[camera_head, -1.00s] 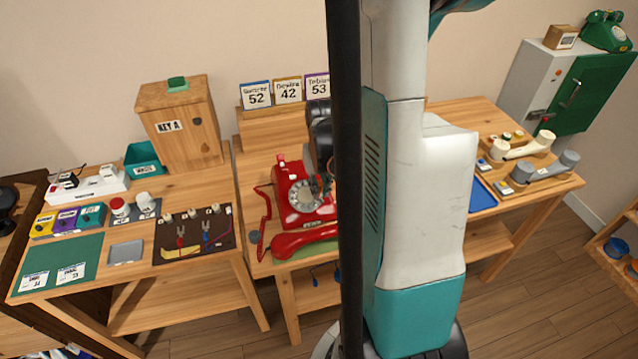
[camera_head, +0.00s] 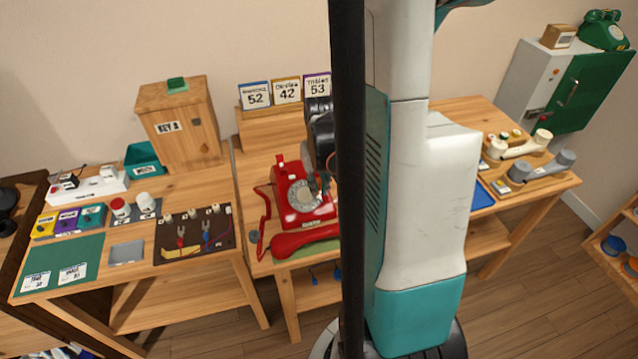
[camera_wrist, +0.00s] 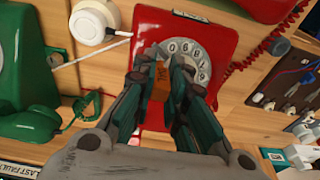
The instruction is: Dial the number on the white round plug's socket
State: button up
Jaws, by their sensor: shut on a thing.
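A red rotary phone (camera_head: 290,205) stands on the middle table, its dial (camera_head: 308,196) facing up. In the wrist view the red phone (camera_wrist: 215,30) lies beyond my gripper (camera_wrist: 162,56), whose two dark fingers reach to the edge of the dial (camera_wrist: 198,55). The fingertips are at the dial and partly hide it. A white round thing (camera_wrist: 88,24) with pale cords is beside the red phone in the wrist view; I cannot tell whether it is a plug or a socket. No number on it is readable. In the head view, my arm hides part of the phone's right side.
The red handset (camera_head: 305,240) lies in front of the phone. A white power strip (camera_head: 100,187) and a board (camera_head: 195,240) with clips are to the left. A green phone (camera_wrist: 28,75) flanks the gripper.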

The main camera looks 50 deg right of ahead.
jog(key=shift+w+a+r+p, duration=0.15)
jog(key=shift+w+a+r, duration=0.25)
jog(key=shift+w, duration=0.55)
jog(key=shift+w+a+r+p, duration=0.15)
jog(key=shift+w+a+r, duration=0.2)
jog(key=shift+w, duration=0.55)
jog(key=shift+w+a+r+p, duration=0.2)
jog(key=shift+w+a, duration=0.25)
jog(key=shift+w, duration=0.5)
jog(key=shift+f, duration=0.1)
jog(key=shift+w+d+f+b, duration=0.1)
jog(key=shift+w+f+b, duration=0.1)
jog(key=shift+f+b, duration=0.35)
jog(key=shift+w+d+f+b, duration=0.15)
jog(key=shift+f+b, duration=0.2)
jog(key=shift+b, duration=0.25)
jog(key=shift+d, duration=0.15)
jog(key=shift+d+r, duration=0.1)
jog(key=shift+d, duration=0.35)
jog(key=shift+s, duration=0.2)
